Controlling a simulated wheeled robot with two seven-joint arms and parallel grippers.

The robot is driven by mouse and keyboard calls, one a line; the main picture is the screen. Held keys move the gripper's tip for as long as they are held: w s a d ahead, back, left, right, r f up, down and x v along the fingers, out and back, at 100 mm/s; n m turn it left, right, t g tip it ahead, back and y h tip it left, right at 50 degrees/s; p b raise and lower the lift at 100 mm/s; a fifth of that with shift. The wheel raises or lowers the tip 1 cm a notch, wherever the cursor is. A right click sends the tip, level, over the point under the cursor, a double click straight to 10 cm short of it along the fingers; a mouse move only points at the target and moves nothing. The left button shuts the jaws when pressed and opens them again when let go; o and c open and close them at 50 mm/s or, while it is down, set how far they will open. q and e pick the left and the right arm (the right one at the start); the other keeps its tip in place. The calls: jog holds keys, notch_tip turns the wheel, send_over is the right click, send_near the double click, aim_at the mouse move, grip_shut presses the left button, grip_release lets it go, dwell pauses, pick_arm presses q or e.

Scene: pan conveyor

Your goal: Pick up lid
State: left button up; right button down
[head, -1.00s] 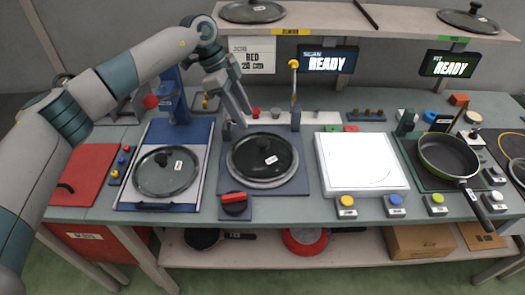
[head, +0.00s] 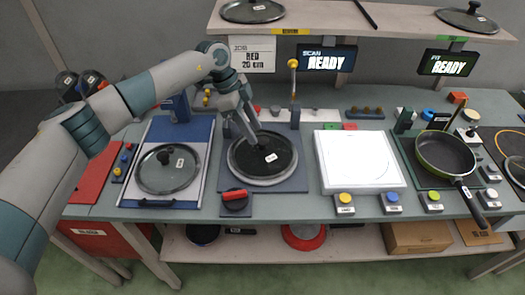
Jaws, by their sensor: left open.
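A dark round lid (head: 278,163) with a white label lies on a round silver plate on a dark square base, left of centre on the bench. My left gripper (head: 250,138) reaches down from the upper left over this lid, its fingers at the lid's upper left part and covering where the knob showed. The gripper is open; contact with the knob cannot be made out. A glass lid (head: 168,171) with a knob and label lies on the blue-framed board to the left. More lids (head: 252,11) (head: 467,19) lie on the upper shelf. My right gripper is out of view.
A white square plate (head: 396,178) lies right of the dark lid. A pan (head: 444,153) sits farther right, its handle toward the front edge. A post with a yellow ball (head: 293,64) stands behind the lid. A red-handled block (head: 236,201) is in front.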

aim_at(261, 140)
pick_arm(q)
jog(key=shift+s+d+f+p, duration=0.15)
jog(key=shift+d+f+p, duration=0.1)
jog(key=shift+p, duration=0.05)
jog(key=p+x, duration=0.1)
jog(key=x, duration=0.2)
jog(key=shift+d, duration=0.15)
jog(key=shift+d+f+p, duration=0.1)
jog(key=shift+f+p, duration=0.2)
jog(key=shift+f, duration=0.15)
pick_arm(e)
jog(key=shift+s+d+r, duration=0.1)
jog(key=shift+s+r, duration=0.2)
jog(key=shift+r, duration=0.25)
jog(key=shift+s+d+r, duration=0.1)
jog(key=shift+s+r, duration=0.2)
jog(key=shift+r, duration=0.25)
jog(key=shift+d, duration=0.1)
pick_arm(q)
grip_shut()
